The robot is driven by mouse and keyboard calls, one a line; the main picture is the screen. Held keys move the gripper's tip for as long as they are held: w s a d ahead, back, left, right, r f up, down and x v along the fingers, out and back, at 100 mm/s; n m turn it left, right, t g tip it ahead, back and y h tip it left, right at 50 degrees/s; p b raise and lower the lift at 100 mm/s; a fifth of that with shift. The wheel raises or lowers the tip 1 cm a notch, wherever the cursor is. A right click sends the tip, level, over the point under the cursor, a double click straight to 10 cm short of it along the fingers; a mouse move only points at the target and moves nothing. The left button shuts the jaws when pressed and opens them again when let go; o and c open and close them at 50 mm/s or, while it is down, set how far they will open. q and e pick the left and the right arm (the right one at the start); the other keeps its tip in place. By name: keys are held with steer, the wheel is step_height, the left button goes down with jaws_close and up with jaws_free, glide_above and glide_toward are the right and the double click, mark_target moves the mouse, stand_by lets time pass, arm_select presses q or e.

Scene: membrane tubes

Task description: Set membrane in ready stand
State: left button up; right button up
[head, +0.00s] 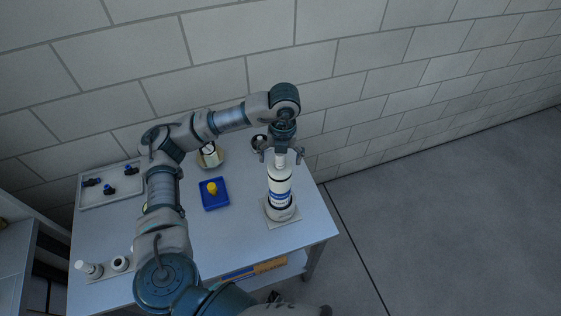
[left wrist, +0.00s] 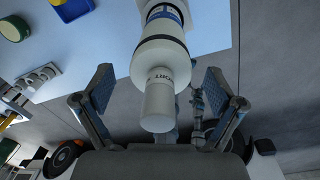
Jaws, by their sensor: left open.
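A white membrane tube (head: 279,188) with a blue label band stands upright near the right side of the table. Its foot is in a round holder on a pale square base plate (head: 269,209). My left gripper (head: 282,157) is directly above it, pointing down, with its fingers spread on either side of the narrow top. In the left wrist view, the tube's narrow white end (left wrist: 158,104) lies between the open fingers (left wrist: 158,86), with a gap on both sides. Which stand is the ready stand is not clear. My right gripper does not show.
A blue square tray (head: 221,204) with a yellow piece is left of the tube. A pale tray (head: 112,199) with dark fittings lies at the back left. A round dish (head: 220,162) holds a jar. White containers (head: 90,270) stand at the front left. The table's right edge is close.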

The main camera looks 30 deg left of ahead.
arm_select(q)
steer(key=r, duration=0.6)
steer(key=d+r, duration=0.1)
steer(key=r, duration=0.3)
steer(key=shift+w+p, duration=0.1)
steer(key=shift+p, duration=0.3)
steer(key=shift+a, duration=0.25)
